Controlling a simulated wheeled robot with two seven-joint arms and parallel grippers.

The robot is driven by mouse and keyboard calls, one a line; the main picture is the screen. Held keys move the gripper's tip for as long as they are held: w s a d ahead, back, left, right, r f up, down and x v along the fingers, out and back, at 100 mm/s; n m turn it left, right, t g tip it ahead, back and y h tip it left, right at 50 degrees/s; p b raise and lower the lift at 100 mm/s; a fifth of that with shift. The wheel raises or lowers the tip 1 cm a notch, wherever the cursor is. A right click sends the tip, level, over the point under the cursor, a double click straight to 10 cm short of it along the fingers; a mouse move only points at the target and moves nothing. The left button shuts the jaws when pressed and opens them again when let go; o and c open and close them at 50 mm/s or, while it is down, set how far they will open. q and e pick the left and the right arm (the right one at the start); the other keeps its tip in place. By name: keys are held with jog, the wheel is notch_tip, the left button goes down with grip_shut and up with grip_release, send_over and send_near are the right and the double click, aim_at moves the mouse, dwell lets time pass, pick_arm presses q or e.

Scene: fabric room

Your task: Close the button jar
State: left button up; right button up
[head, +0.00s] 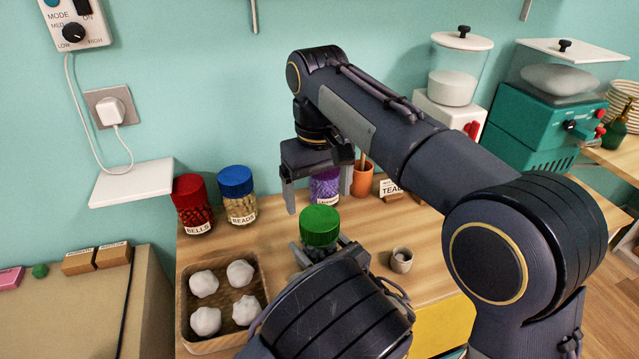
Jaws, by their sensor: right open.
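A jar with a green lid (320,224) is at the middle of the wooden table. The lid sits on its mouth; I cannot tell whether it is fully tightened. Its clear body is partly hidden by my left gripper (322,254), whose fingers are on both sides of it and appear shut on it. No label shows on this jar, so I cannot read whether it holds buttons. My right gripper (318,190) is above and a little behind the green lid, fingers pointing down, open and empty.
A wooden tray (262,272) with white lumps is at left. A small grey cup (402,260) stands right of the green-lidded jar.

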aim_at(319, 218)
jog(key=n, duration=0.5)
jog(key=shift+r, duration=0.15)
jog(key=n, duration=0.8)
jog(key=shift+r, duration=0.15)
jog(key=n, duration=0.5)
jog(key=shift+r, duration=0.15)
jog(key=n, duration=0.7)
jog(key=shift+r, duration=0.2)
jog(key=shift+f, duration=0.1)
jog(key=shift+f, duration=3.95)
jog(key=shift+c, duration=0.5)
